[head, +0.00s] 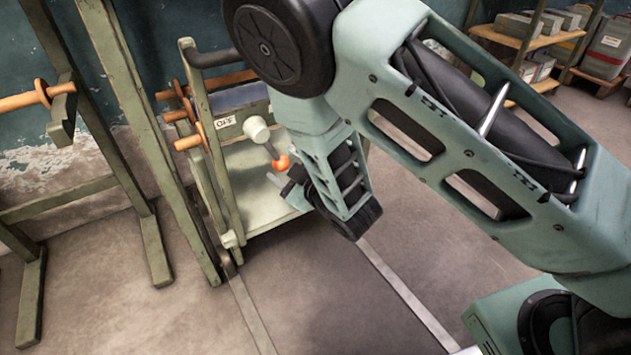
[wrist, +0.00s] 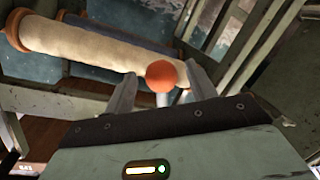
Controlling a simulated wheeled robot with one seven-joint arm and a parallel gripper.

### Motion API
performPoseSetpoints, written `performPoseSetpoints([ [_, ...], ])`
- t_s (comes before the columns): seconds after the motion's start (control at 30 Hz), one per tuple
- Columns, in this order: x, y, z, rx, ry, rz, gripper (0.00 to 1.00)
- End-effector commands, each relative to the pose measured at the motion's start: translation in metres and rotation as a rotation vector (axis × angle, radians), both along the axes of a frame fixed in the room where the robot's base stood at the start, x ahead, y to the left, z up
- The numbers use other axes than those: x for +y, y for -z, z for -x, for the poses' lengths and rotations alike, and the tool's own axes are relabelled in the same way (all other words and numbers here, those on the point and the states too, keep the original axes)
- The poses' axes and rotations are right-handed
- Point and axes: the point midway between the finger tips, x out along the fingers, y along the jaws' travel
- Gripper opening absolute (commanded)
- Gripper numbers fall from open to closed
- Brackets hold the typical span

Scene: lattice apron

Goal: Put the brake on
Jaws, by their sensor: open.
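The brake lever ends in an orange ball knob (head: 281,162) on the near side of a green wheeled cart (head: 245,190). A plate marked OFF (head: 225,122) is on the cart, left of a cream roll end (head: 256,130). My gripper (head: 283,175) is open at the knob. In the wrist view the orange knob (wrist: 161,74) appears between the two spread fingers of my gripper (wrist: 160,84), with a gap visible on each side. Its thin stem shows below it. In the head view my wrist partly hides the lever's lower part and the far finger.
A green rack with orange-tipped spindles (head: 40,95) stands at the left, close to the cart. Pale strips (head: 400,290) run along the floor. Shelves with boxes (head: 530,38) stand at the back right. The floor in front of the cart is clear.

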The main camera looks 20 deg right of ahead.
Motion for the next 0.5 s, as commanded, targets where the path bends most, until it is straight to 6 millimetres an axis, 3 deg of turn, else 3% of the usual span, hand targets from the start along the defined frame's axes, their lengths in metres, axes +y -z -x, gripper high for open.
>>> performPoseSetpoints([
  [0.4, -0.04, -0.015, 0.089, 0.007, 0.002, 0.005, 0.56],
  [0.5, -0.044, -0.021, 0.097, 0.004, 0.002, 0.003, 0.56],
])
